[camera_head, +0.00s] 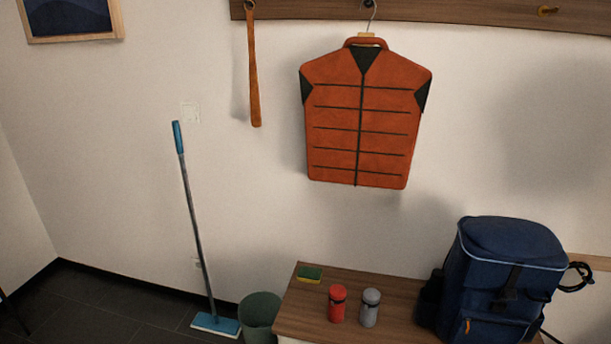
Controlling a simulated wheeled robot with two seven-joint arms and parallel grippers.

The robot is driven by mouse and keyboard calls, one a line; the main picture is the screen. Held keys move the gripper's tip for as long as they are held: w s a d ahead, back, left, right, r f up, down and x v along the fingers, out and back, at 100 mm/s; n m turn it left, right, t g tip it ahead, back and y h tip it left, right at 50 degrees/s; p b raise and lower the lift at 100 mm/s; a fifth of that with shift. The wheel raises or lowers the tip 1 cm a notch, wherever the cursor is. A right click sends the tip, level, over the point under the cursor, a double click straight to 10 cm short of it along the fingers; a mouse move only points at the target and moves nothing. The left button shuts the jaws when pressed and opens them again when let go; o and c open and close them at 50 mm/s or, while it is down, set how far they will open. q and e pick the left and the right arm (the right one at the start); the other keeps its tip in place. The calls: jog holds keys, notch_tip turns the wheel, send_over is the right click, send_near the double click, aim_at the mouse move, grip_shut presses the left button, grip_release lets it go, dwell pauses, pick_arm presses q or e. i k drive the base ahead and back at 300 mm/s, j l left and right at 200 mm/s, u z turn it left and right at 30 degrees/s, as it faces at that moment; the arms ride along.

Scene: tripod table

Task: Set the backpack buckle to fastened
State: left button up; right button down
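A dark blue backpack (495,283) stands upright at the right end of a wooden bench (305,313). It has a front pocket with an orange zip pull, light piping around the top flap, and a dark strap (509,286) down the front. The buckle is too small and dark to tell whether it is fastened or open. A black loop sticks out at the backpack's right side. Neither of my grippers is in view.
A red canister (337,303), a grey canister (369,307) and a green-yellow sponge (310,274) stand or lie on the bench left of the backpack. A green bin (260,316) and a blue mop (196,230) stand further left. An orange vest (362,115) hangs above.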

aim_at(507, 293)
jog(key=z, duration=1.25)
